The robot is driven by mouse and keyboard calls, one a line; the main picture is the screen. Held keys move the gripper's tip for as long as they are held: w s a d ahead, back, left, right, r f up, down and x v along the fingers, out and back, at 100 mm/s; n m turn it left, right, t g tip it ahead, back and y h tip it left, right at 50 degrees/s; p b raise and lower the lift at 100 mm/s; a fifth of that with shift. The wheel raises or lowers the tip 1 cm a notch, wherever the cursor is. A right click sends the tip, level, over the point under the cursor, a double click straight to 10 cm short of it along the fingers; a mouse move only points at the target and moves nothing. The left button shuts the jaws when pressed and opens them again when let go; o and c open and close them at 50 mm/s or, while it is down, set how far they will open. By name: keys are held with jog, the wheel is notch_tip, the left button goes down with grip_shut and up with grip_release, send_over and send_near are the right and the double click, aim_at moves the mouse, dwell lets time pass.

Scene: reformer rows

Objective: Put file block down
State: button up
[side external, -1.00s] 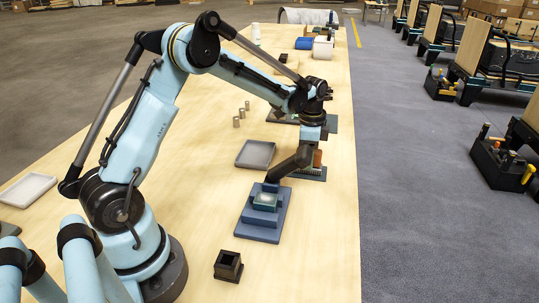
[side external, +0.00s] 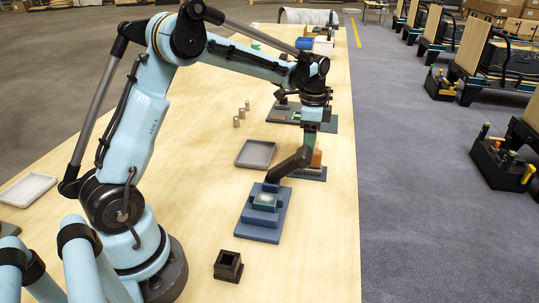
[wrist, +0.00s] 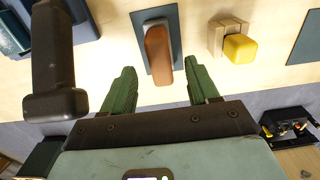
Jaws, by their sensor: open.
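The file block, which I take to be the orange-brown block (side external: 317,158), stands on a dark plate (side external: 312,177) near the table's right edge. In the wrist view the block (wrist: 158,48) rests over its grey plate (wrist: 143,22), between and beyond my fingertips. My gripper (side external: 309,143) is above the block. Its two green fingers are spread apart, with clear gaps on both sides of the block in the wrist view (wrist: 158,67). Nothing is held.
A blue stepped press (side external: 263,222) with a dark lever (side external: 290,165) stands just nearer the camera; the lever (wrist: 54,60) is left of my fingers. A yellow block (wrist: 240,48) sits right.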

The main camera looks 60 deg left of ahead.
notch_tip(320, 180, up, 6)
jog(key=shift+r, duration=0.15)
jog(key=s+d+r+n+t, duration=0.1)
jog(key=s+d, duration=0.1)
jog(key=s, duration=0.1)
jog(key=s+d+r+n+t, duration=0.1)
jog(key=s+d+n, duration=0.1)
jog(key=s, duration=0.1)
jog(key=s+d+r+n+t, duration=0.1)
jog(key=s+d+r, duration=0.1)
jog(key=s, duration=0.1)
jog(key=shift+s+d+n+t, duration=0.15)
jog(key=shift+n+t, duration=0.15)
jog(key=s+d+f+n+t, duration=0.3)
jog(key=s+f+n, duration=0.1)
jog(key=s, duration=0.4)
jog(key=shift+s+d+t, duration=0.2)
jog(key=shift+d+t, duration=0.1)
jog(key=shift+d, duration=0.05)
jog(key=shift+w, duration=0.1)
